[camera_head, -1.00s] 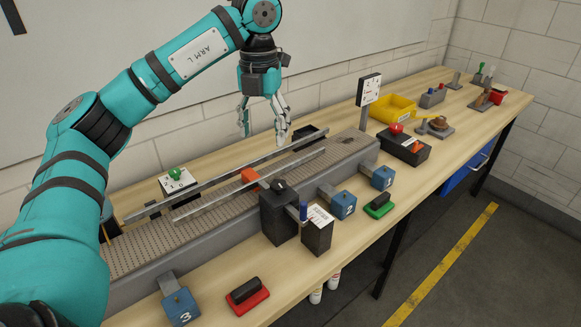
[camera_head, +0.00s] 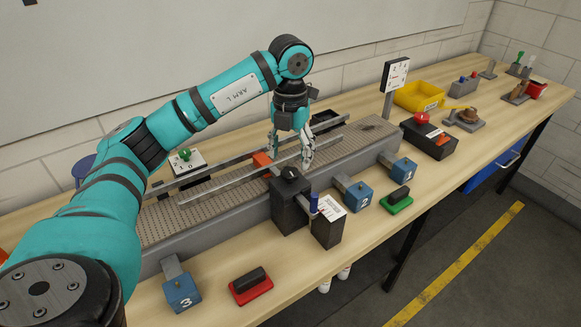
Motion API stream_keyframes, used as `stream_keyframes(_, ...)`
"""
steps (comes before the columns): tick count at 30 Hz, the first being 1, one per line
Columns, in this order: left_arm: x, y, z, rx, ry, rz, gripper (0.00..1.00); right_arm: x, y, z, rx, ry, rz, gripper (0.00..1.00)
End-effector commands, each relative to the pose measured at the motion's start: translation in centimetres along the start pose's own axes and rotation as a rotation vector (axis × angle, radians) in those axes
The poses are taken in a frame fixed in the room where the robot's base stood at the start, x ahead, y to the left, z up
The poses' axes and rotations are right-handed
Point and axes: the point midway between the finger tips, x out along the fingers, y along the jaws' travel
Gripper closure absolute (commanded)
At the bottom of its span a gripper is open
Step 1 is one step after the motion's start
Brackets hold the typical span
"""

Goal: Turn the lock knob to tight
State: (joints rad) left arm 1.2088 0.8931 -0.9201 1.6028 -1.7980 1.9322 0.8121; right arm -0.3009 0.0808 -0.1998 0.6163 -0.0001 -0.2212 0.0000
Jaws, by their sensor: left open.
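I cannot tell for sure which part is the lock knob. A dark round knob (camera_head: 290,173) tops the black printer post (camera_head: 288,208) at the conveyor's front edge. A green knob (camera_head: 184,154) stands on a white dial plate (camera_head: 186,163) behind the conveyor. My left gripper (camera_head: 291,153) is open and empty, pointing down over the conveyor rails. Its fingers are just behind and above the dark knob, beside an orange block (camera_head: 261,160); I cannot tell if they touch anything. My right gripper is out of view.
Two metal guide rails (camera_head: 222,186) run along the grey conveyor (camera_head: 168,220). In front stand a black box with a white label (camera_head: 328,229), blue numbered blocks (camera_head: 358,195), and red (camera_head: 250,289) and green (camera_head: 397,204) stamp-like pads. A yellow bin (camera_head: 419,96) stands at the back right.

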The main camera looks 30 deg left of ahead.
Motion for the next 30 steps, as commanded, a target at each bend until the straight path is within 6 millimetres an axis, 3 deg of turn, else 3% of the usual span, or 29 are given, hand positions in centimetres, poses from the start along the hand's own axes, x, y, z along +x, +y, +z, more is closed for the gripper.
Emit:
stream_keyframes(3,2.0,0.1,-0.1,0.000,0.003,0.002,0.37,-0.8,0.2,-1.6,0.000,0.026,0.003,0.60)
stream_keyframes(9,4.2,0.1,0.0,-0.001,0.001,0.001,0.37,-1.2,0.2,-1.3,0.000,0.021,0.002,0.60)
stream_keyframes(20,4.8,0.1,0.0,-0.001,0.000,0.001,0.37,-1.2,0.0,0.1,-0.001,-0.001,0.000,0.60)
stream_keyframes(30,4.7,0.0,0.0,-0.001,0.000,0.001,0.80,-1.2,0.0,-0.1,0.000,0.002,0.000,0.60)
